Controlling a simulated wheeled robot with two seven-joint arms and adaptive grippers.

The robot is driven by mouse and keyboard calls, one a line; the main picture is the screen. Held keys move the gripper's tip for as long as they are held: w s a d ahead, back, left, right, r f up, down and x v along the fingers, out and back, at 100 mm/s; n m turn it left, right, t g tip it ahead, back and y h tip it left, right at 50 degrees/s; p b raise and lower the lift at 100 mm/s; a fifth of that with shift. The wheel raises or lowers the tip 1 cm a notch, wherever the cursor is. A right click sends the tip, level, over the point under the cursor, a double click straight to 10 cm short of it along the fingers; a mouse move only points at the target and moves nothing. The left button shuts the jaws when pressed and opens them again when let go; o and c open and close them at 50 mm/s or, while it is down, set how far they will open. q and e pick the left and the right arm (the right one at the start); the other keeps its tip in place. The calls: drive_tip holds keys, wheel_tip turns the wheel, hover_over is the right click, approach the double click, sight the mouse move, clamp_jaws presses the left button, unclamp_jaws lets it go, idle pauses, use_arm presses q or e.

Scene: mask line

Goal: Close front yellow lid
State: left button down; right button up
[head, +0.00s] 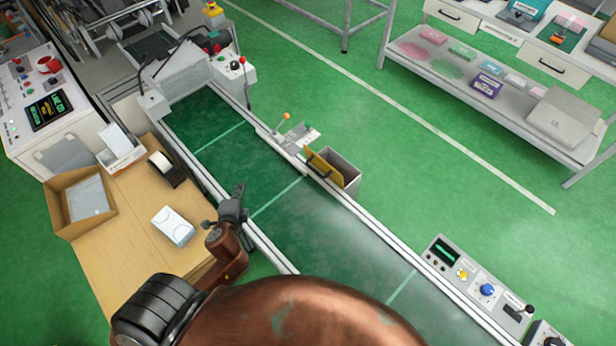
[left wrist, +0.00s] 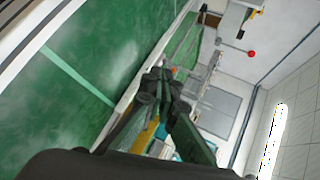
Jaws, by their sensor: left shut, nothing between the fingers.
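The yellow lid (head: 321,168) with a dark handle stands raised, tilted at the left side of a grey bin (head: 345,170) on the far edge of the conveyor. The bin's dark opening shows. My left gripper (head: 238,190) is shut and empty above the near edge of the conveyor, left of the lid and apart from it. Its closed fingers also show in the left wrist view (left wrist: 163,75). I cannot make out the yellow lid for sure in the left wrist view. My right gripper is not in view.
The green conveyor belt (head: 285,225) runs diagonally between my left gripper and the bin. An orange-knobbed lever (head: 286,116) stands beside the bin. A wooden table (head: 130,215) holds a carton (head: 82,203), a tape dispenser (head: 166,168) and a white box (head: 173,226). A control panel (head: 478,286) sits at right.

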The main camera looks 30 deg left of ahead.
use_arm(q)
drive_tip(key=w+d+r+m+t+h, duration=0.4)
drive_tip(key=w+d+m, duration=0.35)
drive_tip(key=m, duration=0.75)
drive_tip(key=d+f+m+g+h, duration=0.2)
drive_tip(key=f+m+h, duration=0.1)
drive_tip(key=f+m, duration=0.25)
drive_tip(key=d+f+m+g+h, duration=0.1)
drive_tip(key=d+f+m+h, duration=0.25)
drive_tip(key=m, duration=0.35)
drive_tip(key=x, duration=0.6)
drive_tip(key=a+x, duration=0.1)
drive_tip(key=x, duration=0.3)
drive_tip(key=shift+w, duration=0.15)
drive_tip(key=shift+w+d+r+p, duration=0.2)
drive_tip(key=shift+w+r, duration=0.1)
drive_tip(key=shift+w, duration=0.25)
drive_tip(key=shift+w+d+r+p, duration=0.2)
drive_tip(key=shift+w+r+p, duration=0.05)
drive_tip(key=shift+w, duration=0.3)
drive_tip(key=shift+w+d+r+p, duration=0.2)
drive_tip(key=shift+w+r, duration=0.1)
drive_tip(key=shift+w, duration=0.25)
